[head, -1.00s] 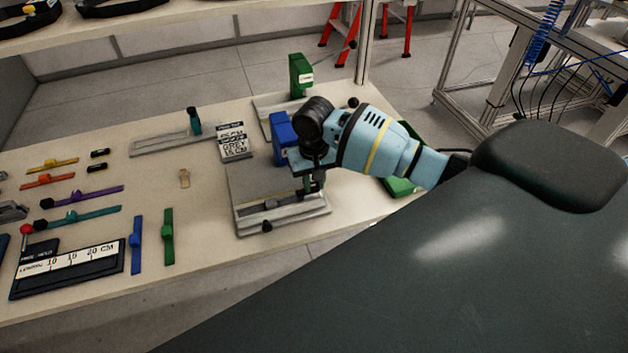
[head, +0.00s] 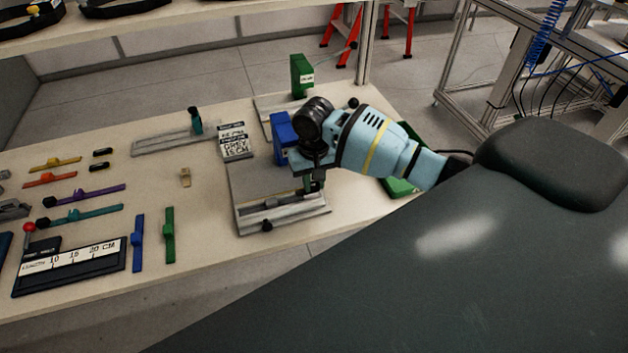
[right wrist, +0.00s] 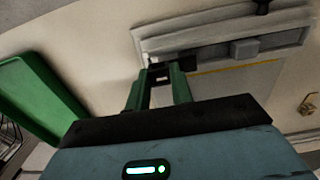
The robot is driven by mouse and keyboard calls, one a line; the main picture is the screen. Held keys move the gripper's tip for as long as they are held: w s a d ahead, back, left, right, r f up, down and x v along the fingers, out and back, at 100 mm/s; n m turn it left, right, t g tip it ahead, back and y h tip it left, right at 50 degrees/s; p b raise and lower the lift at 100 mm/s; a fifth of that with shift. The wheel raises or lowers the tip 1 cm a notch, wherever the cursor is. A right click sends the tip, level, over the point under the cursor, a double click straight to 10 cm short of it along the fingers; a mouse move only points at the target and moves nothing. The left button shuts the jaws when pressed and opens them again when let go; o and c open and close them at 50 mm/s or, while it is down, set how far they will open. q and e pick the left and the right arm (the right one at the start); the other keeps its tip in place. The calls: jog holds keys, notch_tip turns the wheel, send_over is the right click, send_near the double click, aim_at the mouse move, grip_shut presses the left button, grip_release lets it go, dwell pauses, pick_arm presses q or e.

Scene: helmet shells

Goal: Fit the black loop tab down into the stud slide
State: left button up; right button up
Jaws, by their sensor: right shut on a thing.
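My right gripper (head: 312,187) points down over the right end of the grey fixture (head: 254,226) on the bench. In the right wrist view its green fingers (right wrist: 159,84) are shut on a small black piece, which looks like the black loop tab (right wrist: 159,68). The tab is at the end of a grey strip with a raised block, which looks like the stud slide (right wrist: 245,48), lying along the fixture (right wrist: 180,28). I cannot tell whether the tab is seated or only touching. The fingers hide much of it. My left gripper is not in view.
A blue block (head: 283,135) and a label card reading grey 15 cm (head: 235,147) stand behind the fixture. A green bin (head: 398,187) is at the right. Several coloured slides and a length gauge (head: 70,267) lie at the left. Bare bench surrounds a small tan piece (head: 185,177).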

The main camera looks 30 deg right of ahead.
aim_at(314, 185)
jog(key=shift+f, duration=1.1)
dwell(0.5)
jog(key=o, duration=1)
jog(key=shift+o, duration=0.2)
notch_tip(314, 185, up, 8)
jog(key=shift+f, duration=0.1)
dwell(0.3)
